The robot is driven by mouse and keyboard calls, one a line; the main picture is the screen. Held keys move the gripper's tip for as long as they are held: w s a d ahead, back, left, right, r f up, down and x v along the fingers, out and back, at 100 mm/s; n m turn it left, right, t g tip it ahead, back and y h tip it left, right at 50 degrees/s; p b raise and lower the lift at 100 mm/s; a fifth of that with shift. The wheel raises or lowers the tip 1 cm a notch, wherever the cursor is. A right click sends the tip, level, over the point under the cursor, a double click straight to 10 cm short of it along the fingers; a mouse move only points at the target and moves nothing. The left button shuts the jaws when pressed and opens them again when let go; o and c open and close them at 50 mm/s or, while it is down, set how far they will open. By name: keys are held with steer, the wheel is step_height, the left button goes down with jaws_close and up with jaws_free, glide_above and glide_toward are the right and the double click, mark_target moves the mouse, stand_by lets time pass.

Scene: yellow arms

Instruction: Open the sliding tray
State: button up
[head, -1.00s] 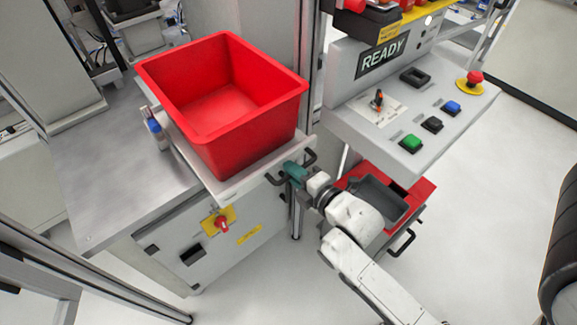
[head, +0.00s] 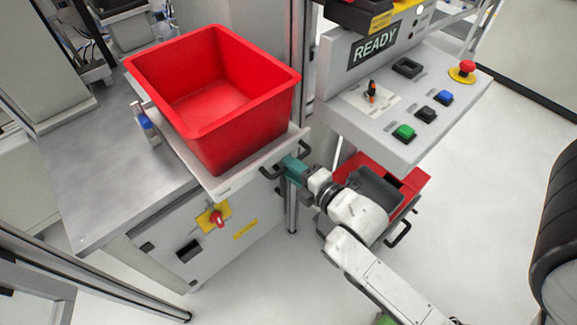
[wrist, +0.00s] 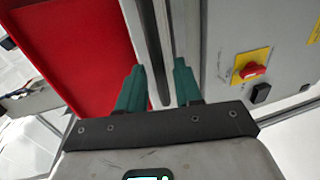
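The sliding tray (head: 226,184) is a pale slab at the top of the grey cabinet, with a large red bin (head: 205,142) standing on it. Its black handle (head: 268,173) sticks out from the front edge. My gripper (head: 291,168), with teal fingers, is at the middle of this handle, and the handle's ends show on either side. In the wrist view, the two fingers (wrist: 158,68) stand apart with a gap between them. A dark bar shows in that gap; I cannot tell whether it is the handle or whether the fingers touch it.
A control panel (head: 388,140) with buttons overhangs to the right of my gripper. Below it is a red drawer-like unit (head: 409,184) with a black handle. A red switch on a yellow plate (head: 214,217) is on the cabinet front. Open floor lies in front.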

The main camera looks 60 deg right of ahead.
steer(key=b+v, duration=0.1)
steer(key=v, duration=0.7)
steer(key=shift+s, duration=0.4)
steer(key=shift+a, duration=0.15)
steer(key=a+f+m+g+y, duration=0.3)
steer(key=a+f+m+g, duration=0.1)
steer(key=f+m+g, duration=0.6)
steer(key=s+a+f+m+g+y, duration=0.1)
steer(key=s+a+f+m+g, duration=0.1)
steer(key=s+a+m+g, duration=0.1)
steer(key=shift+s+a+m+g, duration=0.4)
steer(key=shift+s+m+g, duration=0.1)
steer(key=shift+s+m, duration=0.65)
